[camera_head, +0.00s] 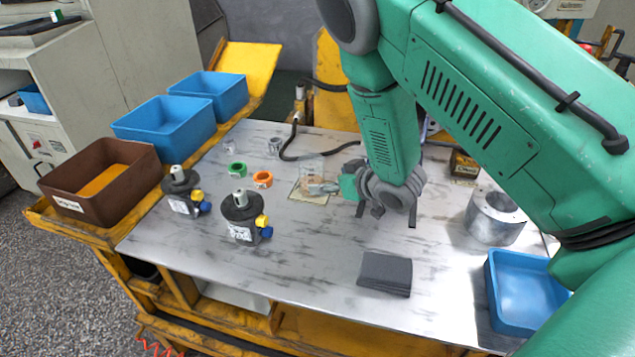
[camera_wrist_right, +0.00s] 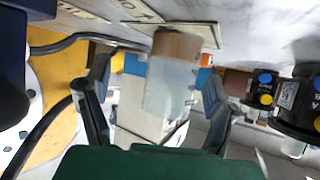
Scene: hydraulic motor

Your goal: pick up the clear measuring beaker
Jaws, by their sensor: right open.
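The clear measuring beaker (camera_head: 311,166) stands on a small beige card (camera_head: 309,194) near the middle of the table. It also shows in the right wrist view (camera_wrist_right: 170,88), where the picture is upside down and the beaker appears between my two spread fingers. My right gripper (camera_head: 336,188) is open, low over the table, just right of the beaker and pointing left at it. Whether a finger touches the beaker I cannot tell. My right gripper's fingers flank the beaker in the wrist view (camera_wrist_right: 152,105). My left gripper is not in view.
Left of the beaker are an orange ring (camera_head: 263,179), a green ring (camera_head: 237,169) and two dark motors (camera_head: 241,214) (camera_head: 181,188). A black hose (camera_head: 290,152) curves behind. A dark grey pad stack (camera_head: 385,273), metal cylinder (camera_head: 494,218) and blue tray (camera_head: 520,292) lie right.

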